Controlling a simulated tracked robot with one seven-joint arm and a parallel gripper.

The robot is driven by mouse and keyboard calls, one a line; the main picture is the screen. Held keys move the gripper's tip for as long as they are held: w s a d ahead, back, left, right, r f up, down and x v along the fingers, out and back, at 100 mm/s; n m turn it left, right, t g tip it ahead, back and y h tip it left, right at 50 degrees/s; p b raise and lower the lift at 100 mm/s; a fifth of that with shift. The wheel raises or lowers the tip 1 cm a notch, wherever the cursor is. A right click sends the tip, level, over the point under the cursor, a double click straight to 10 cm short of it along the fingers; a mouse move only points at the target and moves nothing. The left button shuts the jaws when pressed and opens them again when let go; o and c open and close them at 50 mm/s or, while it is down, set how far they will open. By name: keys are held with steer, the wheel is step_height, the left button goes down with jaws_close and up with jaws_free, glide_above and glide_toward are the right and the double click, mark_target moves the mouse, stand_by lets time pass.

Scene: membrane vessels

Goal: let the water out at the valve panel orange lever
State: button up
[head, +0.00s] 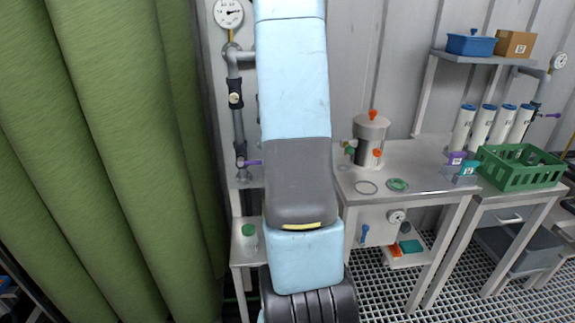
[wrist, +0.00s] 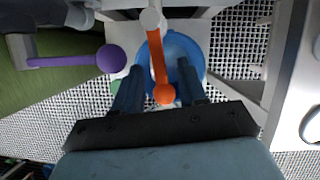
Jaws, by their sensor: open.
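In the wrist view the orange lever (wrist: 158,62) hangs down from a pale pipe fitting (wrist: 152,18) and ends in an orange ball. My gripper (wrist: 160,70) is open, one dark finger on each side of the lever, with the ball between the fingers nearer the palm. I cannot tell whether either finger touches it. A blue round container (wrist: 182,46) shows behind the lever, below the pipe; its contents cannot be made out. In the head view, my arm hides the orange lever and the gripper; the panel's grey pipe (head: 238,125) shows left of my arm.
A purple lever (wrist: 70,61) with a ball knob sticks out left of my gripper; it also shows in the head view (head: 250,163). A green curtain (head: 100,140) fills the left.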

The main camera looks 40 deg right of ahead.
steer(key=shift+r, duration=0.1)
steer(key=shift+s+a+r, duration=0.15)
steer(key=shift+s+r, duration=0.05)
steer(key=shift+r, duration=0.25)
steer(key=s+a, duration=0.5)
steer(key=s, duration=0.5)
steer(key=shift+s+a, duration=0.15)
steer(key=shift+s, duration=0.2)
steer(key=shift+f, duration=0.1)
steer(key=w+a+r+n+t+y, duration=0.2)
steer(key=w+a+r+n+y, duration=0.1)
steer(key=a+r+n, duration=1.45)
steer(key=s+a+r+n, duration=0.3)
steer(key=s+a+n, duration=0.2)
steer(key=n, duration=0.7)
steer(key=s+a+r+n+h, duration=0.1)
steer(key=s+a+r+n, duration=0.3)
steer(key=n, duration=0.8)
steer(key=shift+s+a+r, duration=0.15)
steer(key=shift+s+a, duration=0.2)
steer(key=shift+s, duration=0.85)
